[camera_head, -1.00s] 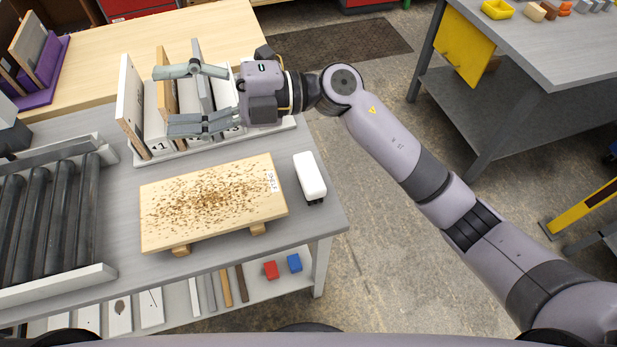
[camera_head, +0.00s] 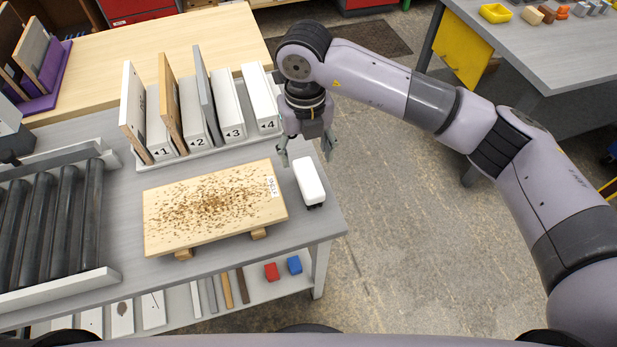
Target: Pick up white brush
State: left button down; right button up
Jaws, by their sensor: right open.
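The white brush (camera_head: 309,180) lies on the grey table near its right edge, with dark bristles showing at its near end. It is just right of a wooden board (camera_head: 215,208) covered in brown shavings and labelled at its right end. My right gripper (camera_head: 306,156) is open and points down above the far end of the brush, its two fingers spread to the left and right. It holds nothing. Whether the fingertips are level with the brush top is hard to tell. My left gripper is not in view.
A rack (camera_head: 190,150) with numbered slots holds upright boards behind the shavings board. A roller conveyor (camera_head: 50,230) is at the left. Floor is free right of the table.

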aim_at(308, 176)
notch_tip(308, 176, down, 4)
jog(key=shift+f+p, duration=0.15)
jog(key=shift+p, duration=0.35)
jog(key=f, duration=0.1)
jog(key=f+p, duration=0.1)
jog(key=f, duration=0.1)
jog(key=f+p, duration=0.1)
jog(key=f, duration=0.1)
jog(key=shift+d, duration=0.3)
jog(key=shift+f, duration=0.15)
jog(key=shift+c, duration=0.5)
jog(key=c, duration=1.2)
